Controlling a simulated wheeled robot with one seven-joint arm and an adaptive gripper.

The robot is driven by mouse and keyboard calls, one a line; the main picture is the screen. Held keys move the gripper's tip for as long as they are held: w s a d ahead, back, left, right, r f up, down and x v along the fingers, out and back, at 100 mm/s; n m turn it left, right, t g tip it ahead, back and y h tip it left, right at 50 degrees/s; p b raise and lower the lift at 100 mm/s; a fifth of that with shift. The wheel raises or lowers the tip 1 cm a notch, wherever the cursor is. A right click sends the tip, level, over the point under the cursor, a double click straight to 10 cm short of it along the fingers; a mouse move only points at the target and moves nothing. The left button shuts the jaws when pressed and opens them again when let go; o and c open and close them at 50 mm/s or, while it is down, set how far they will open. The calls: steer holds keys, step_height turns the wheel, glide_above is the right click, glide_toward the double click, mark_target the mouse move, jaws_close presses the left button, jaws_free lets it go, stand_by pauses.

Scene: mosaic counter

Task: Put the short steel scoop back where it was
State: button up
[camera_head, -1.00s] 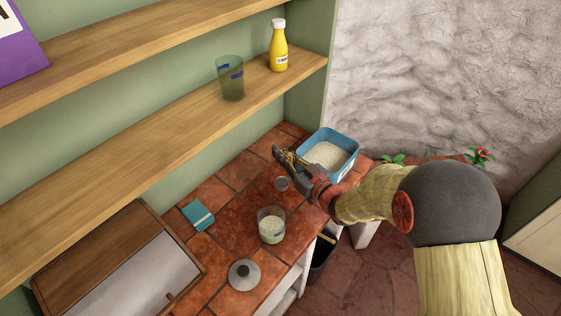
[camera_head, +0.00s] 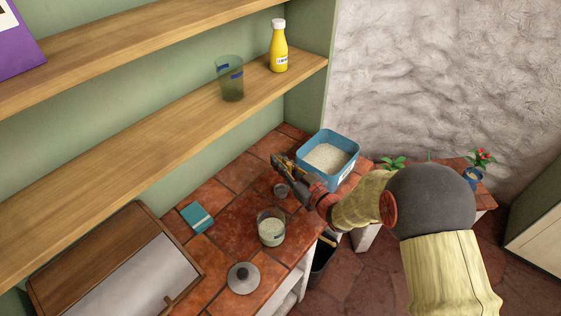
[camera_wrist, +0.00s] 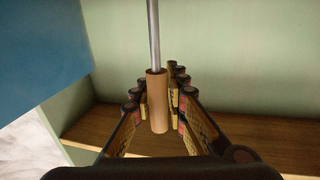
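The short steel scoop shows in the wrist view as a brown handle (camera_wrist: 157,112) with a steel rod running out at the top of the picture. My gripper (camera_wrist: 172,82) is closed around this handle, a finger on each side. In the head view my gripper (camera_head: 279,163) is over the counter, left of the blue tub (camera_head: 349,177). A small grey round cup (camera_head: 281,190), apparently the scoop's bowl, shows just below the gripper. I cannot tell whether it touches the counter. The tub holds white grains (camera_head: 327,158).
A glass jar (camera_head: 271,239) with pale contents stands nearer, with a grey knobbed lid (camera_head: 243,279) beside it. A teal block (camera_head: 197,217) lies left. A dark bin (camera_head: 321,258) stands below the counter edge. Shelves (camera_head: 190,118) overhang, bearing a tumbler (camera_head: 231,88) and yellow bottle (camera_head: 279,53).

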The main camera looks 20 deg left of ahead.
steer(key=o, duration=0.3)
steer(key=v, duration=0.6)
steer(key=p+v, duration=0.1)
steer(key=v, duration=0.5)
steer(key=shift+r, duration=0.25)
